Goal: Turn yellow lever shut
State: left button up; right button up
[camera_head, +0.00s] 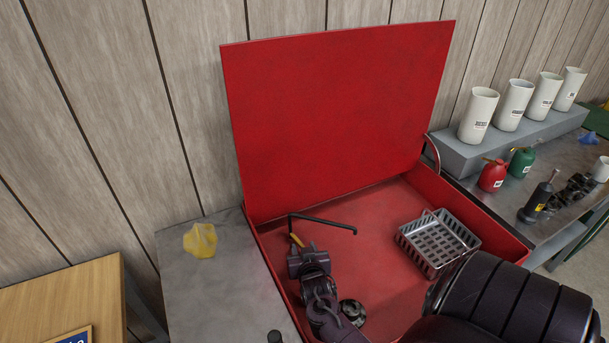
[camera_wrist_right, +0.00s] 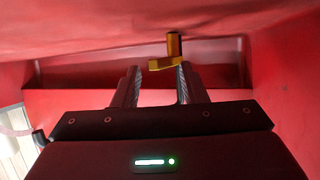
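The yellow lever (camera_wrist_right: 174,50) shows in the right wrist view as a brass-yellow post with a flat arm reaching left. It sits just beyond my right gripper's fingertips, nearer the right finger. In the head view a small part of the yellow lever (camera_head: 296,239) shows beside the gripper, inside the red basin. My right gripper (camera_wrist_right: 158,70) is open, with a clear gap between its fingers. In the head view my right gripper (camera_head: 300,248) reaches down into the basin and hides part of the lever. I cannot tell whether it touches the lever. My left gripper is not in view.
The red basin (camera_head: 380,222) has its lid (camera_head: 335,110) raised. A black bent spout (camera_head: 325,221) stands close to my right gripper. A metal basket (camera_head: 438,242) lies to the right. A yellow cloth (camera_head: 200,240) lies on the grey bench at left.

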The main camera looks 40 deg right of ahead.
jog(key=p+v, duration=0.5)
jog(key=v, duration=0.2)
jog(key=shift+d+r+p, duration=0.1)
jog(key=shift+r+p, duration=0.05)
jog(key=shift+p, duration=0.15)
jog(key=shift+s, duration=0.25)
